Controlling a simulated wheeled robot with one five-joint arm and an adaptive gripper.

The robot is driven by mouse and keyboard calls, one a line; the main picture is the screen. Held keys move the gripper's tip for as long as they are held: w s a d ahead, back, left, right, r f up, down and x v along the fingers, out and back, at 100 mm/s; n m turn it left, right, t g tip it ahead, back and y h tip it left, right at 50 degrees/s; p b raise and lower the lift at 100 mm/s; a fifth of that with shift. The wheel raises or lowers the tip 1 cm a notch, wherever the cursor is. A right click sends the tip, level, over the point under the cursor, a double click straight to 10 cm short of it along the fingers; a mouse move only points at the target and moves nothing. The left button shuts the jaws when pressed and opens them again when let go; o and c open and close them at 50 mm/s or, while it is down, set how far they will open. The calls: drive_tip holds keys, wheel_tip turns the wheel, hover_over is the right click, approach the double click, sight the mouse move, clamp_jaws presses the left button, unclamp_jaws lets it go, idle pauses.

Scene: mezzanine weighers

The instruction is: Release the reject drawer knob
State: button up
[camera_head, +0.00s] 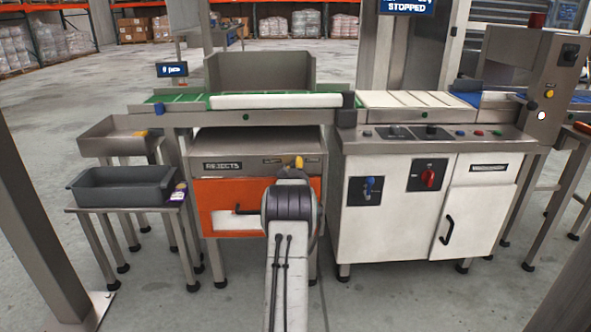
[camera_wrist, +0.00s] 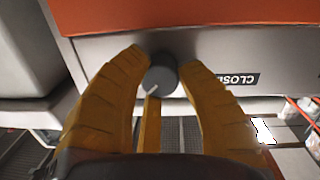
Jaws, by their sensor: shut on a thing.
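A round dark grey knob (camera_wrist: 162,73) with a pale pointer mark sits on a grey panel strip (camera_wrist: 225,50) in the wrist view. My gripper (camera_wrist: 164,62) has its yellow fingers on both sides of this knob and is shut on it. In the head view, my gripper (camera_head: 298,163) is mostly hidden behind my arm, with a little yellow showing at the reject cabinet's front. The knob is hidden there. The orange reject drawer (camera_head: 216,192) lies under the REJECTS panel (camera_head: 230,165) and looks closed.
A label reading "CLOSE…" (camera_wrist: 238,79) is right of the knob. A grey bin (camera_head: 120,186) stands on a side table at left. A white control cabinet (camera_head: 390,220) stands close on the right. The conveyor (camera_head: 180,107) runs above. Open floor (camera_head: 150,290) shows at front left.

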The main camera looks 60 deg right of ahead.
drive_tip(key=shift+f, duration=0.15)
clamp_jaws()
drive_tip(key=o, duration=0.9)
unclamp_jaws()
drive_tip(key=shift+w, duration=0.1)
drive_tip(key=shift+a, duration=0.1)
drive_tip(key=v, duration=1.2)
